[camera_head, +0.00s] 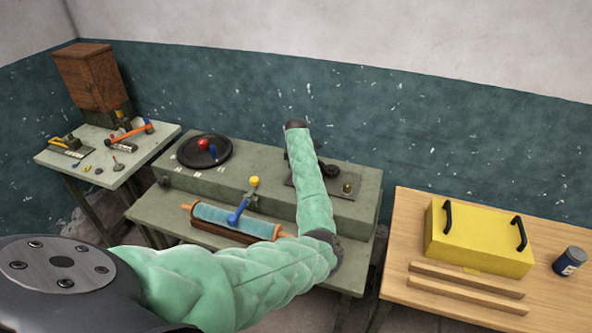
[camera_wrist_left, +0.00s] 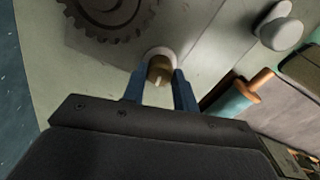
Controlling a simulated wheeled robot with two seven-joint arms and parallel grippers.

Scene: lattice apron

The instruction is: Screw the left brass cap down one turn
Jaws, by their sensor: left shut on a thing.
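The left brass cap (camera_wrist_left: 160,70) shows in the left wrist view, between the two blue fingers of my left gripper (camera_wrist_left: 160,88). The gripper is shut on it. The cap sits at a pale round collar on the grey-green bench top. In the head view my padded green left arm reaches over the bench and hides this cap and the gripper. Another brass cap (camera_head: 347,187) stands on a dark plate to the right of my arm. My right gripper is not in view.
A dark toothed gear (camera_wrist_left: 112,12) lies close to the held cap. A teal roller (camera_head: 232,218), a blue lever (camera_head: 238,213) and a black disc (camera_head: 204,151) are left of my forearm. A yellow case (camera_head: 478,240) stands on the wooden table at right.

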